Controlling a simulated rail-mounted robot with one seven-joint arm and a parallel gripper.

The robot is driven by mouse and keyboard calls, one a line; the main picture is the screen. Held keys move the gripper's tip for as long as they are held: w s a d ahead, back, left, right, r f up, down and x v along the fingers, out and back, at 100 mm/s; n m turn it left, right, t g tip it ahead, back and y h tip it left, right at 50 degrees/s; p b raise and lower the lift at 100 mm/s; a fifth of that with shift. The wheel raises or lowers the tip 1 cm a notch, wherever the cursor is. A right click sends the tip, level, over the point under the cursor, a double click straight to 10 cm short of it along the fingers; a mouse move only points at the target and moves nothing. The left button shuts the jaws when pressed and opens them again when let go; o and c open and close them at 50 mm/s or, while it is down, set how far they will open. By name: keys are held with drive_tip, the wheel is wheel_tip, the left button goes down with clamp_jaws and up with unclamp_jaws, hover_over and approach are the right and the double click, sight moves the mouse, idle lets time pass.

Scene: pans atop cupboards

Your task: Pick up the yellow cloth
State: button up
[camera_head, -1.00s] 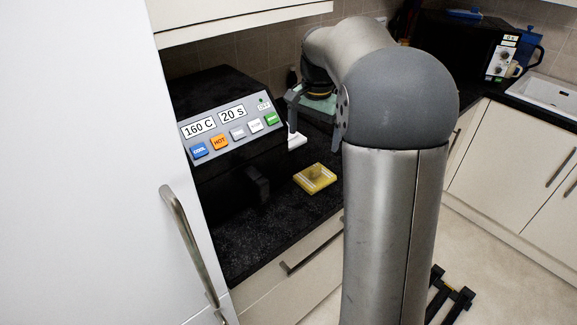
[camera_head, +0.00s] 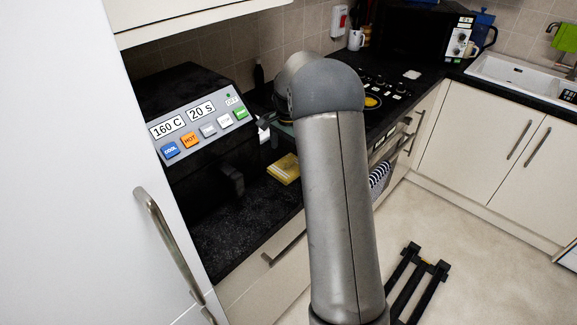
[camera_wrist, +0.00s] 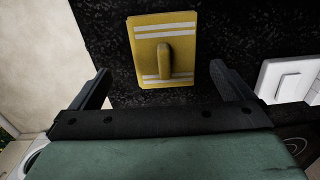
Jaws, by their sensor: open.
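The yellow cloth (camera_wrist: 164,48) lies on the dark worktop. It is a flat yellow piece with pale stripes and a raised ridge in its middle. In the head view the yellow cloth (camera_head: 283,168) shows beside the black machine, partly hidden by my arm. My gripper (camera_wrist: 160,82) is open in the wrist view. Its two fingers are spread wider than the cloth, and the cloth shows beyond the fingertips, centred between them. Nothing is between the fingers. In the head view my gripper is mostly hidden behind my arm.
A black machine with a button panel (camera_head: 204,123) stands left of the cloth. A white switch-like plate (camera_wrist: 288,79) is right of the gripper. A hob (camera_head: 390,93) lies beyond my arm. Bare worktop (camera_head: 230,225) lies in front of the cloth.

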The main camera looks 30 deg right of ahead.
sight(289, 158)
drive_tip(key=shift+w+d+f+p, duration=0.15)
drive_tip(key=shift+f+p, duration=0.2)
drive_tip(key=shift+f, duration=0.6)
drive_tip(key=shift+w+a+f+p, duration=0.1)
drive_tip(key=shift+f+p, duration=0.2)
drive_tip(key=shift+f, duration=0.6)
drive_tip(key=shift+w+d+f+p, duration=0.15)
drive_tip(key=shift+f+p, duration=0.2)
drive_tip(key=shift+f, duration=0.6)
drive_tip(key=c, duration=0.9)
